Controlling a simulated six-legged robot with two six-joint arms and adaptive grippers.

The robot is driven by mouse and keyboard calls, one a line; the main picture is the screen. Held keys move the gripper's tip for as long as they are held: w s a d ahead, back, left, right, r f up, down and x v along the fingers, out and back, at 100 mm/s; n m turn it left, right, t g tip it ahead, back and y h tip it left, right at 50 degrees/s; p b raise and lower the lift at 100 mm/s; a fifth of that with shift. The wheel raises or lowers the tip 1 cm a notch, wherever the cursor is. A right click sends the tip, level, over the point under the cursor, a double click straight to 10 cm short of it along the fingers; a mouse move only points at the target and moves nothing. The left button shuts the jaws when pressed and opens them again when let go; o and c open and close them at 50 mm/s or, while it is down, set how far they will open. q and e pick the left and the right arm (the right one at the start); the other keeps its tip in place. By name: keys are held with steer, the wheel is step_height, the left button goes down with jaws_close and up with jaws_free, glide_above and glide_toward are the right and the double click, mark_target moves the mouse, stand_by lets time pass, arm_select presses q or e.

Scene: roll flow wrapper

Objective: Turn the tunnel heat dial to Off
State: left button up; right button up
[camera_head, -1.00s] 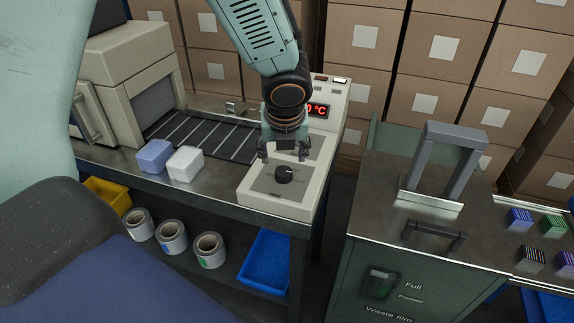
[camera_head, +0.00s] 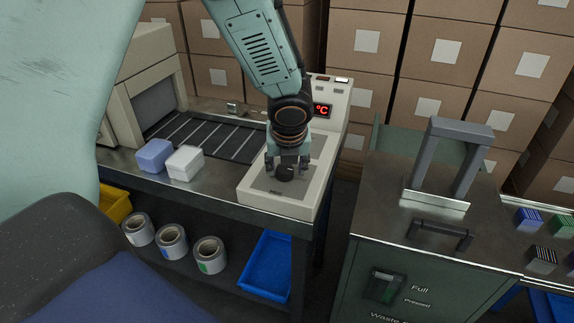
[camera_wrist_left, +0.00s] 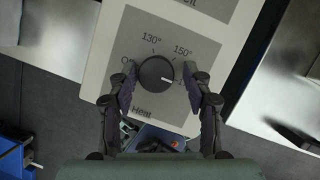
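The black round heat dial (camera_head: 285,174) sits on the cream control panel (camera_head: 262,204) at the right end of the wrapper bench. In the left wrist view the dial (camera_wrist_left: 156,74) has a white pointer mark aimed right and slightly down, toward a label that a finger partly hides. Marks 130° and 150° show above it, "Heat" below, and a partly covered label starting with "O" at left. My left gripper (camera_wrist_left: 158,72) is open, with one finger on each side of the dial; narrow gaps seem to remain. My right gripper is not in view.
A red °C display (camera_head: 321,111) stands behind the dial, its digits hidden by my arm. A blue block (camera_head: 154,155) and a white block (camera_head: 185,163) sit left of the panel. A green waste film cabinet (camera_head: 420,255) stands to the right, across a gap.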

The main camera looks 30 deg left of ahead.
arm_select(q)
steer(key=shift+s+a+f, duration=0.1)
steer(key=shift+a, duration=0.25)
steer(key=c, duration=0.3)
steer(key=shift+s, duration=0.1)
steer(key=shift+c, duration=0.9)
steer(key=shift+d, duration=0.2)
steer(key=shift+c, duration=1.3)
steer(key=shift+a, duration=0.1)
steer(key=shift+c, duration=0.5)
